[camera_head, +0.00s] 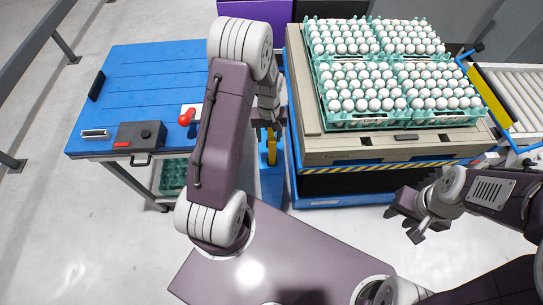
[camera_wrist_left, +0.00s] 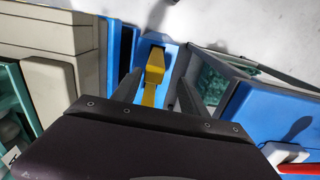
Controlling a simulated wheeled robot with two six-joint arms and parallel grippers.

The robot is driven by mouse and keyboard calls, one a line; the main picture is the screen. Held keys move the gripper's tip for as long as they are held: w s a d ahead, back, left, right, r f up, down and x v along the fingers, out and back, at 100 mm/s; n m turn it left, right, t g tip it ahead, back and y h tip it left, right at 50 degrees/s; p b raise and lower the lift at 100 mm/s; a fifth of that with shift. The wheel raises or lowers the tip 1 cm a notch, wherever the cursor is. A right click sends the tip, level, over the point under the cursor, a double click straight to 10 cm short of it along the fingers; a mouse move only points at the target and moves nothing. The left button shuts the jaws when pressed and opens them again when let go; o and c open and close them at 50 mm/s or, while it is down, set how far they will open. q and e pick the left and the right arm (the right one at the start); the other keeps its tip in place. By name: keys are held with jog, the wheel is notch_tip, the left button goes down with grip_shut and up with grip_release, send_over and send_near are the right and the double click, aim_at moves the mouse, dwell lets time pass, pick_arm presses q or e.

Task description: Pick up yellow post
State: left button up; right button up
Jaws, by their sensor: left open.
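The yellow post (camera_head: 271,147) stands upright on a blue base between the blue table and the egg stand in the head view. In the left wrist view the yellow post (camera_wrist_left: 154,70) shows between the two finger lines, with the blue base behind it. My left gripper (camera_head: 268,119) is above the post, with its open fingers on either side of it in the wrist view (camera_wrist_left: 155,88). I cannot tell whether they touch it. My arm hides part of the area around it. My right gripper (camera_head: 420,222) hangs apart at the right, away from the post; its jaw gap is unclear.
A blue table (camera_head: 150,80) at the left holds a black box (camera_head: 140,134) and a red-knobbed device (camera_head: 187,117). A beige stand (camera_head: 400,148) with green trays of several white eggs is close on the post's right. A roller conveyor (camera_head: 515,95) lies far right.

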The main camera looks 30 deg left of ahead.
aim_at(272, 146)
pick_arm(q)
jog(key=shift+w+f, duration=0.1)
jog(key=shift+f, duration=0.15)
jog(key=f, duration=0.2)
jog(key=d+f, duration=0.1)
jog(key=f, duration=0.2)
jog(key=shift+d+b, duration=0.1)
jog(key=shift+b, duration=0.2)
grip_shut()
dwell(0.9)
